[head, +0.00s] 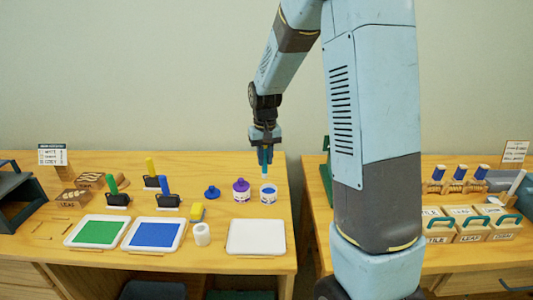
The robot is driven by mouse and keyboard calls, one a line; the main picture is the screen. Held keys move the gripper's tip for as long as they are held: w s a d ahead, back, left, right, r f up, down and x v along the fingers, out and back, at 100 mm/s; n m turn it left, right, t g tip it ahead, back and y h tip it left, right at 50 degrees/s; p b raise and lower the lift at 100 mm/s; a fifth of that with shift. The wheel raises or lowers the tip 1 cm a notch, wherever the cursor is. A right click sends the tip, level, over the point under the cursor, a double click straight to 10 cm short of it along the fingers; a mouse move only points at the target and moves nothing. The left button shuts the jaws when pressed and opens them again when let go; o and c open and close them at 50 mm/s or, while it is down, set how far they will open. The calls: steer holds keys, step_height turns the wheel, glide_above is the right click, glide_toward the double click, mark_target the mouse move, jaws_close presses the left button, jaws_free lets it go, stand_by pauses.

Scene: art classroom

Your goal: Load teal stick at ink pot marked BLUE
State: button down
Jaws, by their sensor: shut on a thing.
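My gripper (265,157) points down above the back right of the left table, shut on the teal stick (265,171). The stick hangs about upright below the jaws. Just under it stands a white ink pot (268,197) with blue ink showing at its open top. Its label is too small to read. The stick's lower end is at or just above the pot's mouth; I cannot tell whether it touches the ink. A blue lid (211,192) lies to the left, beyond a pot with a purple lid (241,190).
An empty white tray (256,237) lies in front of the pots. A gap separates the right table (450,258).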

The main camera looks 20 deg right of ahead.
steer(key=shift+s+d+f, duration=0.1)
steer(key=shift+d+f, duration=0.1)
steer(key=shift+f, duration=0.75)
steer(key=shift+w+d+f, duration=0.1)
steer(key=shift+d+f, duration=0.15)
steer(key=shift+f, duration=0.65)
steer(key=shift+s+d+f, duration=0.1)
steer(key=shift+d+f, duration=0.1)
steer(key=shift+f, duration=0.75)
steer(key=shift+f, duration=0.5)
steer(key=shift+r, duration=0.1)
step_height(320, 180, up, 7)
stand_by(1.1)
stand_by(0.4)
steer(key=w+f+m, duration=0.3)
steer(key=w+f, duration=0.2)
steer(key=w, duration=0.8)
steer(key=shift+w+a+f, duration=0.15)
steer(key=shift+w+a, duration=0.05)
